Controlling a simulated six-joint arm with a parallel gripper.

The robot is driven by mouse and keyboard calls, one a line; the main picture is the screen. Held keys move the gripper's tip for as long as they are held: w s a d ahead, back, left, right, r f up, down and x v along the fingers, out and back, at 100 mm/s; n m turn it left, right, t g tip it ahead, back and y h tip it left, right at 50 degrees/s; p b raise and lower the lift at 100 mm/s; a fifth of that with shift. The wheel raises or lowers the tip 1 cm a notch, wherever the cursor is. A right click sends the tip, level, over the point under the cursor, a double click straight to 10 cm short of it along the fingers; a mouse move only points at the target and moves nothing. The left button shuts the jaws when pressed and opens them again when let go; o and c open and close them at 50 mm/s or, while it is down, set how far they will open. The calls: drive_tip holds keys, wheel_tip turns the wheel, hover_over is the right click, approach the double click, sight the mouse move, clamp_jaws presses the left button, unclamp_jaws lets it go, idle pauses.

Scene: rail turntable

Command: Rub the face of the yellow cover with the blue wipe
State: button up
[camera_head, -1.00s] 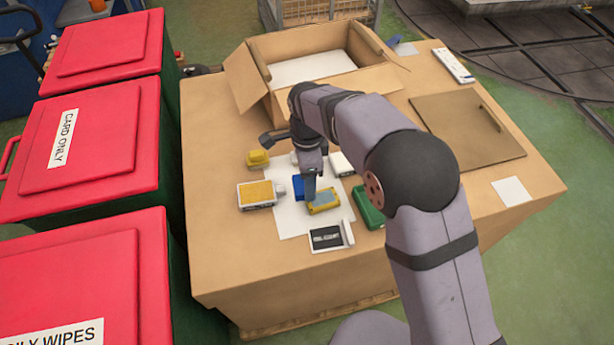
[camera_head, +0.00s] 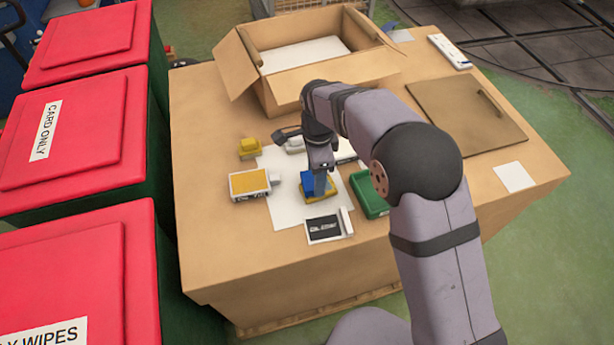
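The yellow cover (camera_head: 331,194) lies on a white sheet (camera_head: 283,211) on the cardboard-coloured table top. My gripper (camera_head: 319,192) points down over it. The blue wipe (camera_head: 307,182) is at the gripper's fingertips, over the left and middle part of the cover's face, and looks to be against it. The fingers appear shut on the wipe, though the grip itself is small and partly hidden. Most of the cover's face is hidden by the wipe and the fingers.
A white-and-yellow box (camera_head: 250,185) is left of the sheet, a yellow block (camera_head: 250,149) behind it. An open carton (camera_head: 330,78) stands behind. Free table is at front left.

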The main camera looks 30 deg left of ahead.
sight(304, 183)
drive_tip(key=w+d, duration=0.3)
drive_tip(key=shift+w+d, duration=0.1)
drive_tip(key=shift+w, duration=0.2)
drive_tip(key=shift+f+b, duration=0.25)
drive_tip(key=shift+b, duration=0.4)
drive_tip(key=shift+s+a+r+p, duration=0.25)
drive_tip(key=shift+s+a+p, duration=0.1)
drive_tip(key=shift+s+a, duration=0.35)
drive_tip(key=shift+s+a+p, duration=0.2)
drive_tip(key=shift+s+a, duration=0.75)
drive_tip(key=shift+s, duration=0.2)
drive_tip(key=shift+s+a+p, duration=0.2)
drive_tip(key=shift+s+a, duration=0.75)
drive_tip(key=shift+s, duration=0.2)
drive_tip(key=r, duration=0.1)
drive_tip(key=r+p, duration=0.2)
drive_tip(key=shift+s+a+r, duration=0.15)
drive_tip(key=shift+s+r, duration=0.05)
drive_tip(key=shift+s, duration=0.05)
wheel_tip(304, 183, up, 5)
drive_tip(key=p, duration=0.4)
drive_tip(key=shift+f, duration=0.2)
